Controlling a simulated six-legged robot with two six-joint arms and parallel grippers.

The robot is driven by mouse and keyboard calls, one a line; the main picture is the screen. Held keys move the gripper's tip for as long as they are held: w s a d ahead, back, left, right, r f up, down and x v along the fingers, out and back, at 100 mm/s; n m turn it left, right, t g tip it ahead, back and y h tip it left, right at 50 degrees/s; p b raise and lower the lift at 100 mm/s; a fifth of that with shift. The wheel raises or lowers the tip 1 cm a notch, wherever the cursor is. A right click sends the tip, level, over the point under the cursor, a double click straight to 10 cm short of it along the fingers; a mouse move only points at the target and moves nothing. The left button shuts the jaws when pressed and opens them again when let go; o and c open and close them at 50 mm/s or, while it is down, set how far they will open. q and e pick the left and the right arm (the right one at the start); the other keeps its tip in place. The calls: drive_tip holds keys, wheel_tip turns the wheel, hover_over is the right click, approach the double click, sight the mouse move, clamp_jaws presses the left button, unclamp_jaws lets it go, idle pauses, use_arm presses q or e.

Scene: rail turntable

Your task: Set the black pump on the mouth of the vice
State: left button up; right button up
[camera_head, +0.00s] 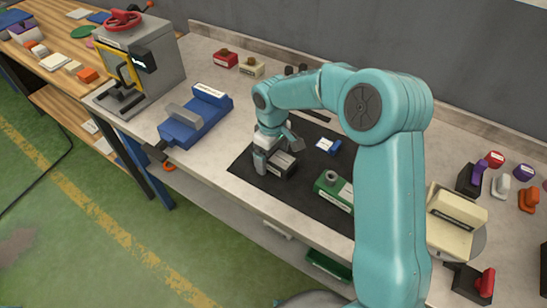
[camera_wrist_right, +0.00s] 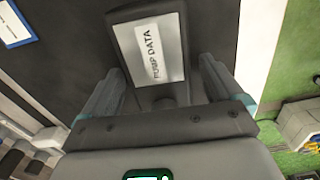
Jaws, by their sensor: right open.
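The black pump (camera_head: 283,166) sits on the dark mat, with a pale plate on top reading "PUMP DATA" (camera_wrist_right: 152,48) in the wrist view. My right gripper (camera_head: 274,152) is open over it. In the wrist view its two fingers (camera_wrist_right: 162,80) reach toward the pump from either side; I cannot tell whether they touch it. The vice (camera_head: 193,122) is blue with a grey jaw part and stands on the bench left of the mat. Its mouth is hard to make out from here. My left gripper is not in view.
A green pump-like unit (camera_head: 332,188) and a white card with a blue item (camera_head: 326,145) share the mat (camera_head: 250,165). A grey press (camera_head: 146,58) with a red wheel stands left of the vice. Red and cream blocks (camera_head: 250,67) sit at the back. Bare bench separates vice and mat.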

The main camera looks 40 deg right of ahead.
drive_tip(key=c, duration=1.3)
drive_tip(key=shift+r, duration=0.1)
drive_tip(key=shift+c, duration=1.3)
drive_tip(key=shift+w+r, duration=0.1)
